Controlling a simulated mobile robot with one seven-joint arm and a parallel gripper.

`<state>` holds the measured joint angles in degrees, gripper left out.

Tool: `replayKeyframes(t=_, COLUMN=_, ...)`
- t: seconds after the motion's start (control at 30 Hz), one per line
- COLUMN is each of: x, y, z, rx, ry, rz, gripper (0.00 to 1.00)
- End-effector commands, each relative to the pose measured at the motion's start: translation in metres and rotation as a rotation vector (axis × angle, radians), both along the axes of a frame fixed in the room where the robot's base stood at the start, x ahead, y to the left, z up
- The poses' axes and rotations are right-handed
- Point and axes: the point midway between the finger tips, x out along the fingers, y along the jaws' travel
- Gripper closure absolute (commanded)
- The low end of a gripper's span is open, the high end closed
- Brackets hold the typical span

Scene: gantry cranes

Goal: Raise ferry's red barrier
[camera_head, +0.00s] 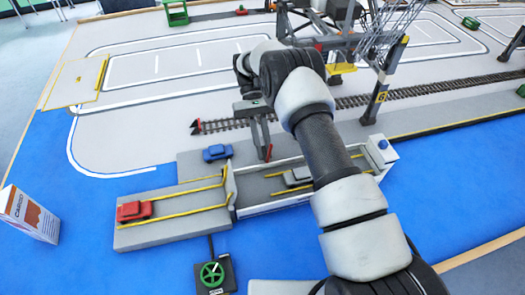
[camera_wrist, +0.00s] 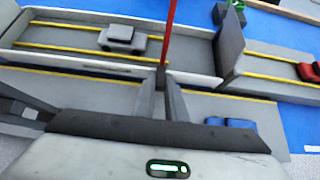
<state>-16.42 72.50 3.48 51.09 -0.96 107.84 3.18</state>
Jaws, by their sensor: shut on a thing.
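The ferry (camera_head: 278,204) lies in the blue water at the middle of the head view, with a grey car (camera_head: 297,176) on its deck between yellow lines. My gripper (camera_head: 267,149) is over the ferry's far side and is shut on the red barrier (camera_head: 268,153), of which only a short piece shows there. In the wrist view the red barrier (camera_wrist: 168,35) runs from between my fingertips (camera_wrist: 161,84) across the picture of the deck to the top edge. Its tilt and its pivot are hard to tell. The ferry's grey car (camera_wrist: 122,40) shows left of it.
A red car (camera_head: 134,211) stands on the grey landing left of the ferry, and a blue car (camera_head: 217,152) stands on the quay. A green handwheel (camera_head: 212,273) is at the front. A crane (camera_head: 380,85) and rails (camera_head: 225,124) lie behind. A carton (camera_head: 30,215) is far left.

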Motion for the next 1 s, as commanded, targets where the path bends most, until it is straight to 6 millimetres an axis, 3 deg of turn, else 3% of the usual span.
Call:
replayKeyframes(t=0.67, x=-0.0019, y=-0.0003, z=-0.0033, rx=-0.018, ry=0.064, rz=0.0, gripper=1.0)
replayKeyframes(t=0.7, x=-0.002, y=-0.0004, z=-0.0034, rx=-0.018, ry=0.064, rz=0.0, gripper=0.84)
replayKeyframes(t=0.8, x=-0.0018, y=-0.0004, z=-0.0033, rx=-0.018, ry=0.064, rz=0.0, gripper=0.7)
replayKeyframes(t=1.0, x=-0.0015, y=-0.0003, z=-0.0031, rx=-0.018, ry=0.062, rz=0.0, gripper=0.7)
